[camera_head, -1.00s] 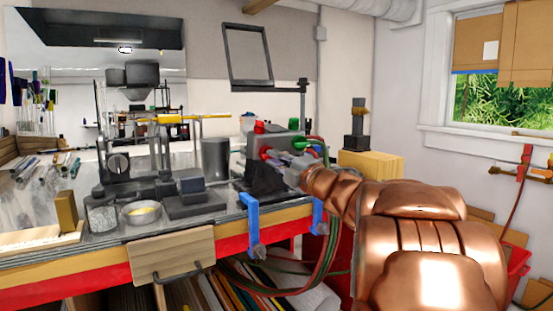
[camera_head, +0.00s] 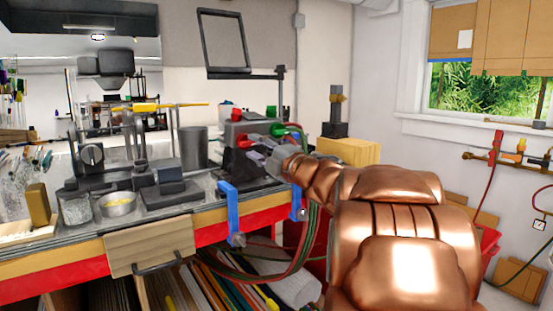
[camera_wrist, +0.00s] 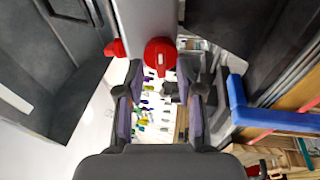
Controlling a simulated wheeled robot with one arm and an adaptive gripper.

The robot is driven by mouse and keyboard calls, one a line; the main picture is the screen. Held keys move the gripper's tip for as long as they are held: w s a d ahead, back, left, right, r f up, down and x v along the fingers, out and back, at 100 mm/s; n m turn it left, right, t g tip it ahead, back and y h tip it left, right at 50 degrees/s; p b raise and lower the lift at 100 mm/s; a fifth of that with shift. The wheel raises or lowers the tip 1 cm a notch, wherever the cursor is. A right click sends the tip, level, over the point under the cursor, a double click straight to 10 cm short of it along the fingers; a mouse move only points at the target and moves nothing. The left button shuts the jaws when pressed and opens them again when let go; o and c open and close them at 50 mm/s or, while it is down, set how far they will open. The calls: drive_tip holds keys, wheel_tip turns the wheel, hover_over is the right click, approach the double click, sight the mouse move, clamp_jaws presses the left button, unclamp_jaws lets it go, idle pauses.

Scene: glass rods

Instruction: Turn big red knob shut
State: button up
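A grey torch body (camera_head: 240,131) on the bench bears red and green knobs. One red knob (camera_head: 245,142) shows on its near side, close to my gripper (camera_head: 262,150), and another red knob (camera_head: 271,112) is on top. In the wrist view a large round red knob (camera_wrist: 160,56) with a pale mark lies straight ahead, and a smaller red knob (camera_wrist: 116,48) is to its left. My gripper (camera_wrist: 163,95) is open, its fingers on either side of a gap below the large knob. The gap looks empty. I cannot tell whether the fingers touch the knob.
Blue clamps (camera_head: 229,208) grip the bench's front edge. Red and green hoses (camera_head: 305,240) hang below the torch. A metal bowl (camera_head: 117,204) and dark tools stand on the bench to the left. A yellow block (camera_head: 348,151) is behind the torch to the right.

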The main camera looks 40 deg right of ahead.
drive_tip(key=v, duration=1)
drive_tip(key=shift+s, duration=0.35)
idle(0.3)
